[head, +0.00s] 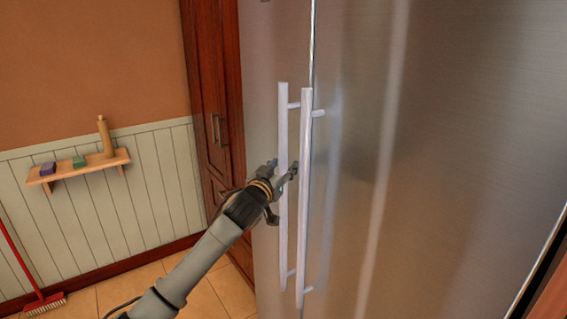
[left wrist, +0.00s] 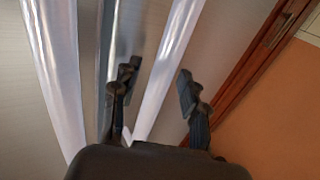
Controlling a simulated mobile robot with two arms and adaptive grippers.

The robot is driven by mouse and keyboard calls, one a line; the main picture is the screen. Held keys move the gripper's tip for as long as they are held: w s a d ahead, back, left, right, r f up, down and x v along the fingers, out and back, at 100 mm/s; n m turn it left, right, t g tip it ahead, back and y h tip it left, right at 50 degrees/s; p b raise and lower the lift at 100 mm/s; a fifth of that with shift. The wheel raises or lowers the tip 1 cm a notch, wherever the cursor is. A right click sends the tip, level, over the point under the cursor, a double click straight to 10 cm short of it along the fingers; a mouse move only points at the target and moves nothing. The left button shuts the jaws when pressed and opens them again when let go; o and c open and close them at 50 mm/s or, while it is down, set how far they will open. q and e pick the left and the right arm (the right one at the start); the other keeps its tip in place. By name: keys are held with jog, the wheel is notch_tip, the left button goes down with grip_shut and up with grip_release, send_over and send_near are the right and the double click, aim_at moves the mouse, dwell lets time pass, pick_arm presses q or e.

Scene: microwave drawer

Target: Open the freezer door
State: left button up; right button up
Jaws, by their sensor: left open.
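A steel two-door fridge-freezer fills the right of the head view. Its narrow left door (head: 262,55) and wide right door (head: 450,130) are both shut. The pictures do not mark which is the freezer. The left door's long vertical handle (head: 283,120) stands close beside the right door's handle (head: 305,135). My left gripper (head: 282,167) is open at about mid-height of the left handle. In the left wrist view, that handle (left wrist: 171,55) runs between the two spread fingers (left wrist: 158,80), and the other handle (left wrist: 55,70) lies outside them, to the left. Contact is not clear. My right gripper is out of view.
A tall wooden cabinet (head: 212,80) stands directly left of the left door. A small wall shelf (head: 120,158) and a red broom (head: 20,262) are at the far left. The tiled floor (head: 125,285) in front of the wall looks clear.

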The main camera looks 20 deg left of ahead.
pick_arm(q)
jog(key=shift+w, duration=0.55)
grip_shut()
jog(key=shift+f, duration=0.1)
